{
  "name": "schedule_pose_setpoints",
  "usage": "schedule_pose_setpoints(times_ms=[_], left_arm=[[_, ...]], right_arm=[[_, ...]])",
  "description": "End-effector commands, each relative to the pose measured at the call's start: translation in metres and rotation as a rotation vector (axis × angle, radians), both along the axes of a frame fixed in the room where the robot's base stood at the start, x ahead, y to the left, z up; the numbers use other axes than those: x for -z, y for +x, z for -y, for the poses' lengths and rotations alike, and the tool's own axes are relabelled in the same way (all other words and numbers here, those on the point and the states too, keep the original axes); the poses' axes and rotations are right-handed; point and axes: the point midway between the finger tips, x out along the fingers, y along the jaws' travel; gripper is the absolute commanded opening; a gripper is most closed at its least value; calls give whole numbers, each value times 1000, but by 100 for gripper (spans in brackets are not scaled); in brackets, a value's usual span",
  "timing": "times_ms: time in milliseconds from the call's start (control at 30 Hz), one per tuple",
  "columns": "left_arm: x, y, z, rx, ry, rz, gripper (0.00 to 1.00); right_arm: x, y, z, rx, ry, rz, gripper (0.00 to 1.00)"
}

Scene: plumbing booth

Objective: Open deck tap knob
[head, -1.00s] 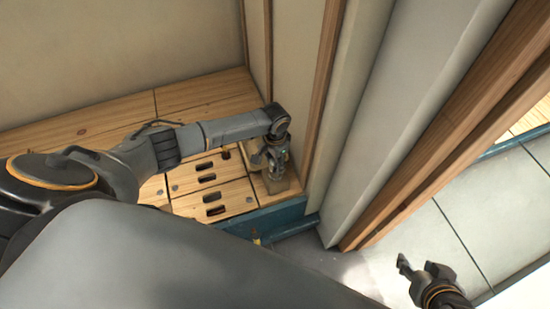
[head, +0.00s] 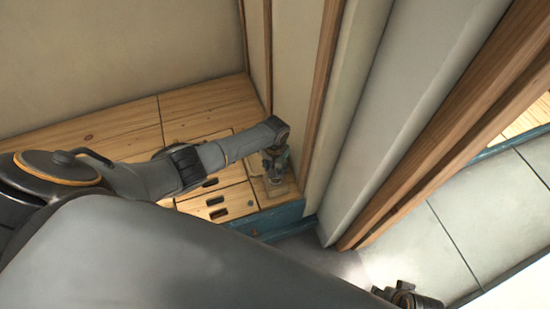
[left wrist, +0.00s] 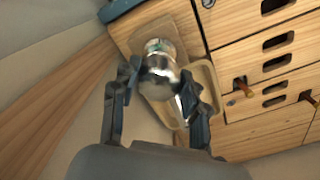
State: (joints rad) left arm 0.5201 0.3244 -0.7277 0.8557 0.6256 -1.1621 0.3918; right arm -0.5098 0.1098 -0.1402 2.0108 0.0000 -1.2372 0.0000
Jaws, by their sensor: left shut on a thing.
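The chrome deck tap (left wrist: 160,80) stands on a pale wooden pad at the deck's corner, in the left wrist view. My left gripper (left wrist: 158,88) has one finger on each side of it and is shut on its knob, the rounded chrome part between the fingertips. A small greenish ring shows near the tap's far end. In the head view my left gripper (head: 274,165) is over the deck corner and mostly hides the tap. My right gripper (head: 385,294) shows only partly at the bottom edge, away from the tap; its jaw opening cannot be made out.
The wooden deck (head: 110,125) has slotted panels (head: 218,207) beside the tap and a blue front edge (head: 270,218). Wall panels and a wooden post (head: 322,75) rise close to the tap's right. Orange-brown handles (left wrist: 242,88) stick up from slots. Floor at right is clear.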

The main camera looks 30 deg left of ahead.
Motion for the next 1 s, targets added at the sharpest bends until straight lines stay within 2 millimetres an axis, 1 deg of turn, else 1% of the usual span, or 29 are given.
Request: schedule_pose_setpoints(times_ms=[133, 300, 700, 733, 833, 1000], left_arm=[[0, -2, 1, -48, 0, -5, 13], [1, -1, 1, -73, 0, -3, 13], [1, -1, 0, -79, 0, -2, 13], [1, -1, 0, -78, 0, -2, 47], [1, -1, 0, -78, 0, -2, 67], [0, 0, 0, -78, 0, -1, 68]], right_arm=[[14, -1, 0, -1, -1, -9, 47], [22, -3, 0, -2, -1, -12, 47], [24, -3, 0, -2, -1, -11, 47], [24, -3, 0, -2, -1, -11, 47], [23, -3, 0, -2, 0, -10, 47], [23, -2, -1, -2, 0, -10, 47]])
